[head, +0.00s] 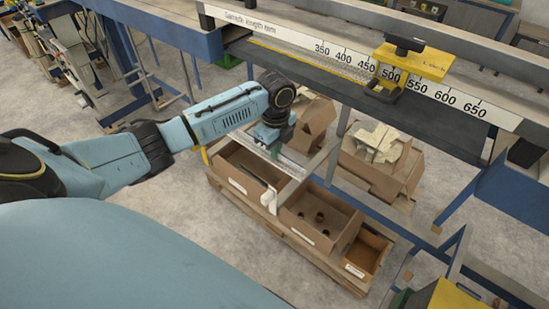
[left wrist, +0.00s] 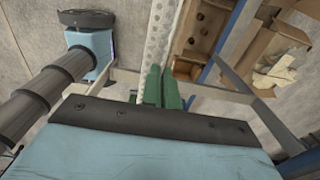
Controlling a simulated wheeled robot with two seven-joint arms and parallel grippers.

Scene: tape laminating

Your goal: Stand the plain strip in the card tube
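My left gripper (head: 274,150) hangs over the boxes below the bench. In the left wrist view its two green fingers (left wrist: 162,90) are close together, with a narrow gap between them. A pale strip with dotted marks (left wrist: 163,30) runs past the fingertips there. I cannot tell whether the fingers hold it or whether it is the plain strip. Several card tubes (head: 319,216) show as dark round openings in the middle cardboard box (head: 309,234); this box is also in the left wrist view (left wrist: 222,28). My right gripper is not in view.
A left box (head: 238,187) and small right box (head: 354,271) flank the tube box on a wooden pallet. A box of pale scraps (head: 372,177) stands behind. The measuring bench (head: 330,52) with its yellow stop (head: 415,62) crosses above; blue frame legs stand nearby.

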